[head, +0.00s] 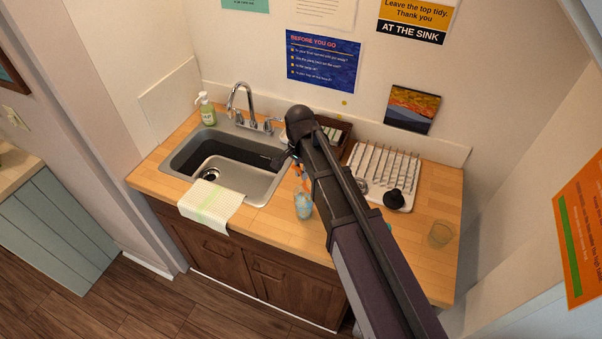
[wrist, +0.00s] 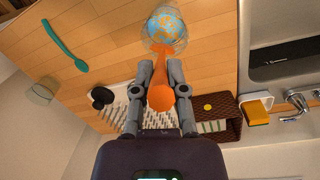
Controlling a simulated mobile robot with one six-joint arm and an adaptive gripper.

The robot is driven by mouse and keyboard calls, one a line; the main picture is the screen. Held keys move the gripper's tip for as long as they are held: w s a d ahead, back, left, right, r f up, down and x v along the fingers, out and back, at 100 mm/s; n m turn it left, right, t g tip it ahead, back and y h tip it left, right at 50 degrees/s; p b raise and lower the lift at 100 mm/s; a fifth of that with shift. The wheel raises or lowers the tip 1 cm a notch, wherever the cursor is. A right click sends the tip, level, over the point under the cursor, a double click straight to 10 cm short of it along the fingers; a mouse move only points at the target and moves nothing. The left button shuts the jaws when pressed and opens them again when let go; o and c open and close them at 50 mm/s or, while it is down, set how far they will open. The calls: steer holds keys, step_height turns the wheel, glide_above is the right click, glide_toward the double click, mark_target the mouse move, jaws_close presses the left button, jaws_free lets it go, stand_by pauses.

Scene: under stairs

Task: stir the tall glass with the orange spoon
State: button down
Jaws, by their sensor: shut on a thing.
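From above in the wrist view, the glass (wrist: 167,28) shows a blue and orange pattern inside. My gripper (wrist: 158,70) is shut on the orange spoon (wrist: 160,92), with one finger on each side of it. The spoon runs from the fingers toward the glass, and its far end overlaps the rim in the picture. I cannot tell how deep it reaches. In the head view the orange spoon (head: 298,172) shows just above the glass; my arm partly hides the gripper.
A sink (head: 228,160) with a faucet lies left of the glass, a striped towel (head: 211,204) over its front edge. A white dish rack (head: 381,168), a brown basket (wrist: 226,124), a clear glass (head: 440,234) and a teal spoon (wrist: 64,47) are also on the counter.

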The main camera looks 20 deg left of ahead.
mark_target(310, 188)
steer(key=shift+w+d+f+b, duration=0.25)
steer(key=shift+w+f+b, duration=0.1)
steer(key=shift+f+b, duration=0.9)
steer(key=shift+w+d+f+b, duration=0.25)
steer(key=shift+w+f+b, duration=0.15)
steer(key=shift+f+b, duration=0.85)
steer(key=shift+w+d+f+b, duration=0.25)
steer(key=shift+w+f+b, duration=0.1)
steer(key=shift+f+b, duration=0.9)
steer(key=shift+s+d+f+b, duration=0.15)
steer(key=shift+d+f+b, duration=0.15)
steer(key=shift+b, duration=0.25)
steer(key=shift+s+d+f+b, duration=0.15)
steer(key=shift+f+b, duration=0.25)
steer(key=shift+b, duration=0.15)
steer(key=shift+w+d+f, duration=0.1)
steer(key=shift+w+f, duration=0.3)
steer(key=shift+w, duration=0.1)
steer(key=c, duration=1.3)
jaws_free()
steer(key=shift+w+f, duration=0.2)
steer(key=shift+w, duration=0.1)
steer(key=shift+s+a, duration=0.1)
steer(key=shift+a, duration=0.1)
steer(key=shift+s, duration=0.1)
